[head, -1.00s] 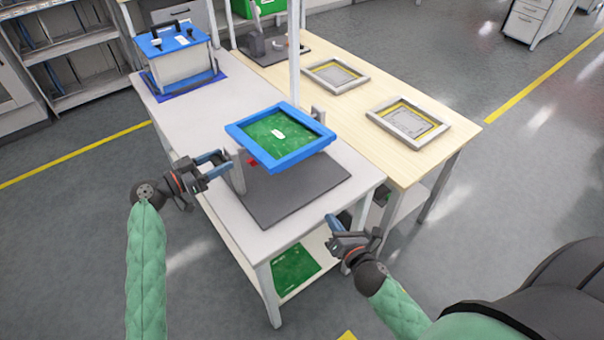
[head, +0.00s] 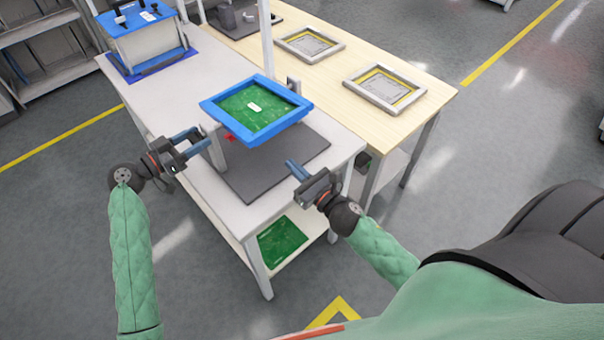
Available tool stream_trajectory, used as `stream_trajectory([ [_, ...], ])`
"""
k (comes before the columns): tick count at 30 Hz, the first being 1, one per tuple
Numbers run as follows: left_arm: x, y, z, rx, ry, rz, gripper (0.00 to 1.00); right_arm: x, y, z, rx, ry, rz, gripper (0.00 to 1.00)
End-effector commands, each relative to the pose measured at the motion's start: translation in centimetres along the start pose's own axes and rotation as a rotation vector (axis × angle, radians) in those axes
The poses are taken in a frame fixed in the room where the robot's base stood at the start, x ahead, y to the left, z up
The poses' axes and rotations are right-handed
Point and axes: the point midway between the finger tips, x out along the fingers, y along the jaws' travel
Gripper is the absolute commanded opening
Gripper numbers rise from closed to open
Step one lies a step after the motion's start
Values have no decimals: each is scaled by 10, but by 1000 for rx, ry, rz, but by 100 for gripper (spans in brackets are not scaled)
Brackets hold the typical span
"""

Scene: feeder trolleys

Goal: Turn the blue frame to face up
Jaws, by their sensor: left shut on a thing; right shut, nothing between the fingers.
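The blue frame (head: 209,108) holds a green board (head: 245,115) with a small white label. The board's green side shows from above, and the frame looks nearly level. It sits raised between two grey posts, the near-left one (head: 214,150) in plain view, over a dark grey base plate (head: 262,180). My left gripper (head: 203,140) is at the outer side of the left post, shut on a small part there, probably the frame's turning handle, mostly hidden by the fingers. My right gripper (head: 291,165) is shut and empty, near the base plate's front right edge, apart from the frame.
A white box with a blue lid (head: 148,42) stands at the table's far left. Two grey frames with yellow inner edges (head: 385,90) (head: 309,44) lie on the wooden table at right. A green board (head: 283,243) lies on the lower shelf.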

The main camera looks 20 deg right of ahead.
Motion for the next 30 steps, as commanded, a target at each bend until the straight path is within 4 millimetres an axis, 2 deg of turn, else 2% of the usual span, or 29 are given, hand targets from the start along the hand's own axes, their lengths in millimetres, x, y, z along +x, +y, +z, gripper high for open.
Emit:
stream_trajectory([
  [11,0,0,-1,1,1,0,14,48,0,0,0,-1,-1,0],
  [12,0,0,-1,1,1,0,14,50,0,5,-1,-2,1,0],
  [20,0,0,-1,0,1,0,14,56,0,33,0,-1,0,0],
  [30,0,0,-1,0,1,0,14,57,0,38,2,1,-1,0],
])
